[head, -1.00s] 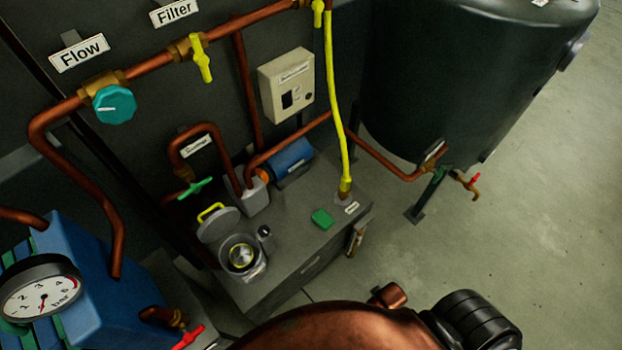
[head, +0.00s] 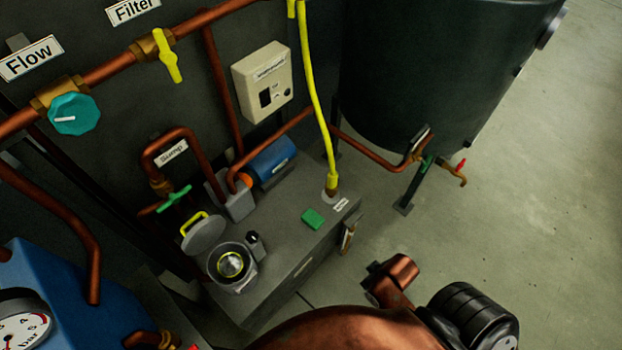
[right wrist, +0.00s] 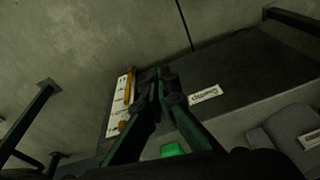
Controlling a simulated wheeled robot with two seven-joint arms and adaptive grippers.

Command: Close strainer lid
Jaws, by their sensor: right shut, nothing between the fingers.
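The strainer (head: 231,265) sits on the grey sump box near its left end, with a round opening showing a bright basket inside. Its round grey lid (head: 204,236) stands open, tilted up behind the opening, with a yellow handle (head: 193,222) at its upper left edge. My right gripper (right wrist: 158,75) shows in the right wrist view, its fingers together and empty, over or near the box; it is not touching the lid there. My left gripper is not in view. The lid cannot be made out in the right wrist view.
A green block (head: 313,219) lies on the sump box (head: 275,275). A yellow hose (head: 318,110) rises from the box. Copper pipes and a green-handled valve (head: 175,198) stand close behind the lid. A dark tank (head: 440,80) stands at the back right, with open floor beside it.

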